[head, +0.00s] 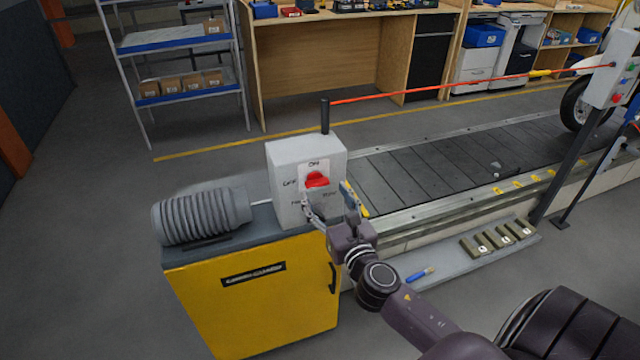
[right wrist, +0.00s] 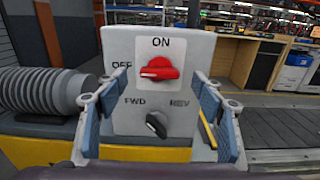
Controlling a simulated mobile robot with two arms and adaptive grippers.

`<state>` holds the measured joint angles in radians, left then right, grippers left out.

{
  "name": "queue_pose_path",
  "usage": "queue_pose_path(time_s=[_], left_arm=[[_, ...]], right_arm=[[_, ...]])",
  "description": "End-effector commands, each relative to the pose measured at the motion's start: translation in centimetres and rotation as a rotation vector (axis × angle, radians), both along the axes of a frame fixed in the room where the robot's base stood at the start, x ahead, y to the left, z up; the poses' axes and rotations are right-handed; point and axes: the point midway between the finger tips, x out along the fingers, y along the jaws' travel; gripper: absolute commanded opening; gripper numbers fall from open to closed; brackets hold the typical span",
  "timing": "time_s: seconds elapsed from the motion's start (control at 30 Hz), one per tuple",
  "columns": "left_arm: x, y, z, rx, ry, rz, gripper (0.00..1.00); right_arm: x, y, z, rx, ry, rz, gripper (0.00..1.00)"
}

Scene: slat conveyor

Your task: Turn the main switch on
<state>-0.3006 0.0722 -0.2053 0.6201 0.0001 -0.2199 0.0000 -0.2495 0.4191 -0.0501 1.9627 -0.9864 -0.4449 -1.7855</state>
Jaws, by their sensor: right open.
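The main switch is a red rotary knob (head: 317,180) on the front of a grey control box (head: 290,165), with ON marked above it and OFF to its left. In the right wrist view the red knob (right wrist: 159,69) lies roughly level, its long side across the plate. My right gripper (head: 329,208) is open and empty in front of the box. In the right wrist view its blue-padded fingers stand apart to either side of the box face, with the knob between them and no touch visible. My left gripper is not in view.
A black FWD/REV selector (right wrist: 157,124) sits below the red knob. The box stands on a yellow cabinet (head: 250,310) beside a grey ribbed motor (head: 202,217). The slat conveyor (head: 440,160) runs right, with a red cord (head: 450,86) above it. Floor at left is clear.

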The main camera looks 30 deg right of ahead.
Motion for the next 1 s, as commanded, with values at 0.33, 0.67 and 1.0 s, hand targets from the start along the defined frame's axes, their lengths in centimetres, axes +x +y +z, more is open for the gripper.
queue_pose_path(time_s=[0.33,0.67,1.0], left_arm=[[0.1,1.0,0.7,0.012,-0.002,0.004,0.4],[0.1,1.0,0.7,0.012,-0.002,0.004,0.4],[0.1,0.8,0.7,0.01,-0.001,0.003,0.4]], right_arm=[[3.7,-0.9,0.0,0.002,0.001,0.0,0.62],[4.0,-0.9,-0.1,0.003,0.001,0.001,0.6],[3.9,-0.9,-0.1,0.003,0.001,0.001,0.23]])
